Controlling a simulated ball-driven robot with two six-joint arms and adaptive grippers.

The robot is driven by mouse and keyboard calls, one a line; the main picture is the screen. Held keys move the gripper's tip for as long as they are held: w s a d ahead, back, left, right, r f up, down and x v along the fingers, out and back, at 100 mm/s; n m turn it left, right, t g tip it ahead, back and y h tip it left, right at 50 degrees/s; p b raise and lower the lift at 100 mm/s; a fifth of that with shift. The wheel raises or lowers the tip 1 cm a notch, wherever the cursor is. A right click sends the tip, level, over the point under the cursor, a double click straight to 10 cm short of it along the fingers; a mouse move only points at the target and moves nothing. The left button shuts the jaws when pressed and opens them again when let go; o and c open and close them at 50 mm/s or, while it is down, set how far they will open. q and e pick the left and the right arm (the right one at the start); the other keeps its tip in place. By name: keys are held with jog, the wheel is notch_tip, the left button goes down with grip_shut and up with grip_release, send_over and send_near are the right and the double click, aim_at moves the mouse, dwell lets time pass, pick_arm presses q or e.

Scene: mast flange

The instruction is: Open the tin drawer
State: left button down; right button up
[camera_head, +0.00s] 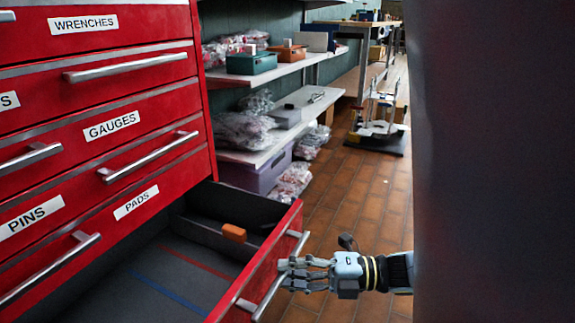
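The red tool cabinet (95,125) fills the left side. Its bottom drawer stands pulled out to the right, with a dark grey inside (190,265) and a red front (262,268). No label shows on this drawer, so I cannot tell by name whether it is the tin drawer. A metal bar handle (301,242) runs along its front. My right gripper (288,273) comes in from the right, with its fingers at the handle, overlapping the bar. Whether they are closed on it is unclear. My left gripper is out of view.
An orange block (233,232) lies inside the open drawer. The closed drawers above read WRENCHES, GAUGES, PADS and PINS. Shelves (265,150) with bags and boxes stand behind. The tiled floor (345,195) is clear beside the drawer. A large dark surface hides the right side.

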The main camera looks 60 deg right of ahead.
jog(key=shift+o, duration=1.3)
jog(key=v, duration=1.2)
